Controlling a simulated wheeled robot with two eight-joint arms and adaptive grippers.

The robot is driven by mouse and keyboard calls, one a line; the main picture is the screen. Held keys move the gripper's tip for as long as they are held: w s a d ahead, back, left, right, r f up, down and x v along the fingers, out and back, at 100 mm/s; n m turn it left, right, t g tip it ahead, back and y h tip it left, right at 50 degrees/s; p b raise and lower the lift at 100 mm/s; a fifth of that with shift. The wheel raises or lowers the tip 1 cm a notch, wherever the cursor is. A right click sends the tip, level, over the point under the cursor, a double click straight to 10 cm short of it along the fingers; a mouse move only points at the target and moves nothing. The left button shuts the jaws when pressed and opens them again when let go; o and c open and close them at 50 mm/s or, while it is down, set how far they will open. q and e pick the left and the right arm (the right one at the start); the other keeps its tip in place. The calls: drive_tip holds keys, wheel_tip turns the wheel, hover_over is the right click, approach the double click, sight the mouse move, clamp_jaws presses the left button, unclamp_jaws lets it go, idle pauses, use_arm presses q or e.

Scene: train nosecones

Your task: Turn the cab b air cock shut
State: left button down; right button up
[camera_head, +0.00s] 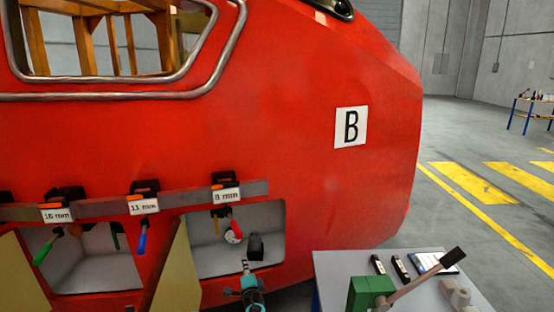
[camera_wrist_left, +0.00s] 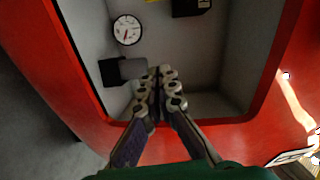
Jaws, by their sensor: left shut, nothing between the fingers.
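The red cab front (camera_head: 300,150) carries a white sign with a B (camera_head: 351,127). Low on it is an open grey recess (camera_head: 205,255) with a round white gauge (camera_head: 233,232) and a black cock handle (camera_head: 255,247). In the left wrist view the gauge (camera_wrist_left: 127,30) is at the upper left, and the black handle (camera_wrist_left: 112,72) sits on a grey stub below it. My left gripper (camera_head: 246,268) is shut and empty at the recess. Its fingertips (camera_wrist_left: 157,82) are just right of the stub; I cannot tell if they touch it. My right gripper is out of view.
A rail (camera_head: 175,200) with hanging tools and size labels runs above the recesses. An open tan flap (camera_head: 175,275) stands left of this recess. A grey table (camera_head: 335,265) with a green block (camera_head: 370,291), a mallet (camera_head: 430,275) and small items is at the right.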

use_arm(q)
drive_tip(key=s+a+r+n+g+y, duration=0.1)
drive_tip(key=s+a+r+n, duration=0.15)
drive_tip(key=r, duration=0.25)
drive_tip(key=s+a+r+n+g, duration=0.2)
drive_tip(key=s+a+r, duration=0.1)
drive_tip(key=s+r, duration=0.15)
drive_tip(key=s+a+r+n+g, duration=0.1)
drive_tip(key=s+a+r+n, duration=0.15)
drive_tip(key=s, duration=0.35)
drive_tip(key=s+a+r+n+g, duration=0.2)
drive_tip(key=s+r, duration=0.2)
drive_tip(key=s, duration=0.3)
drive_tip(key=s+d+f+n+g+h, duration=0.1)
drive_tip(key=s+f, duration=0.1)
drive_tip(key=s, duration=0.7)
drive_tip(key=s+d+f+n+g+h, duration=0.1)
drive_tip(key=s+d+f+n+h, duration=0.1)
drive_tip(key=s, duration=0.8)
drive_tip(key=s+d+f+n+g+h, duration=0.1)
drive_tip(key=s+f+n+g+h, duration=0.1)
drive_tip(key=s, duration=0.8)
drive_tip(key=shift+s+d+f, duration=0.15)
drive_tip(key=shift+d+f, duration=0.2)
drive_tip(key=shift+r, duration=0.1)
